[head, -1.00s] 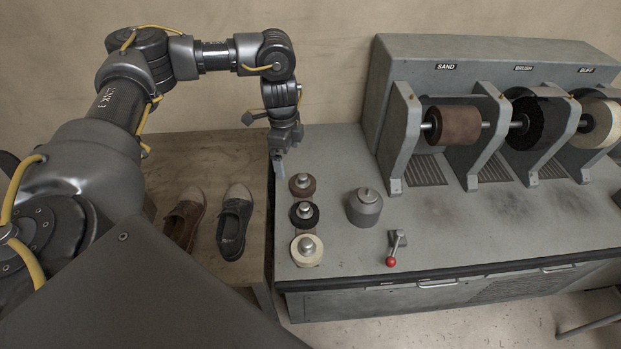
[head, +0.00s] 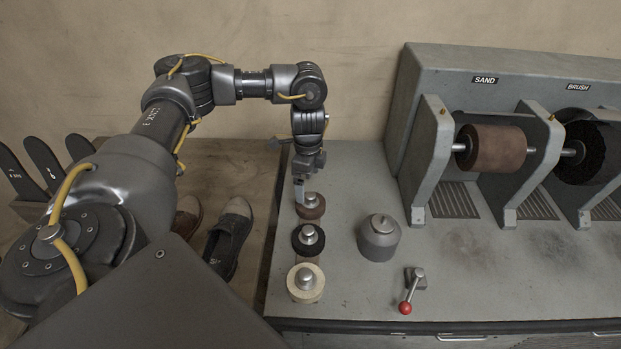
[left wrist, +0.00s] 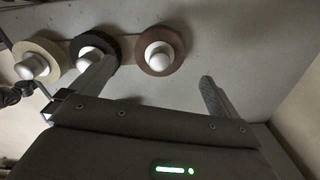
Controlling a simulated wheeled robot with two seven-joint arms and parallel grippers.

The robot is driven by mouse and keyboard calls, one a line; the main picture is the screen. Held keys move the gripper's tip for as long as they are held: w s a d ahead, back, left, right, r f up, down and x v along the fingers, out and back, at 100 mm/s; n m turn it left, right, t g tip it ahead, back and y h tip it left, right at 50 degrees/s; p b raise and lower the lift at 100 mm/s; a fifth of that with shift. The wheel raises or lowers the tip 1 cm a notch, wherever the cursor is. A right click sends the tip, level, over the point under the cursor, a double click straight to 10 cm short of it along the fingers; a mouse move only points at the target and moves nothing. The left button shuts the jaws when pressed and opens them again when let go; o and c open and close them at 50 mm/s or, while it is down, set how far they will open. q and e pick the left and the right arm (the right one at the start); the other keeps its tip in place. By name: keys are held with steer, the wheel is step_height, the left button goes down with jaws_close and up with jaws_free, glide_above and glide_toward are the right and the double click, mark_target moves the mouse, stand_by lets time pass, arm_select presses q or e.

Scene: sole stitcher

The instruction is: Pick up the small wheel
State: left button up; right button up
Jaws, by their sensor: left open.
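Three small wheels stand in a column on the grey bench, each with a silver knob: a brown one (head: 311,207) at the back, a black one (head: 308,239) in the middle and a cream one (head: 306,283) in front. My left gripper (head: 303,186) is open and points down just above and behind the brown wheel. In the left wrist view, the brown wheel (left wrist: 159,50) lies beyond and between the two spread fingers (left wrist: 152,88). The black wheel (left wrist: 94,50) shows beside the left finger, and the cream wheel (left wrist: 36,64) is farther left. Nothing is held. My right gripper is out of view.
A grey lidded pot (head: 379,238) and a red-knobbed lever (head: 406,305) stand right of the wheels. The machine with large SAND (head: 492,147) and BRUSH (head: 588,153) rollers fills the back right. Shoes (head: 230,240) sit on the wooden table at left.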

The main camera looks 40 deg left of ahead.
mark_target(311, 194)
arm_select(q)
steer(key=f, duration=0.3)
steer(key=shift+w, duration=0.25)
steer(key=shift+s, duration=0.15)
steer(key=f, duration=0.1)
steer(key=f+p, duration=0.1)
steer(key=f, duration=0.3)
steer(key=shift+d, duration=0.25)
steer(key=c, duration=1.1)
steer(key=shift+r, duration=0.45)
step_height(311, 194, up, 2)
steer(key=shift+r, duration=0.15)
steer(key=s+d+r, duration=0.2)
steer(key=d+r, duration=0.1)
steer(key=d, duration=0.1)
steer(key=s+d+r, duration=0.2)
steer(key=d+r, duration=0.1)
steer(key=d, duration=0.1)
steer(key=s+d+r+b, duration=0.1)
steer(key=s+d+r, duration=0.1)
steer(key=d+r, duration=0.2)
steer(key=shift+s+d, duration=0.15)
steer(key=shift+s, duration=0.15)
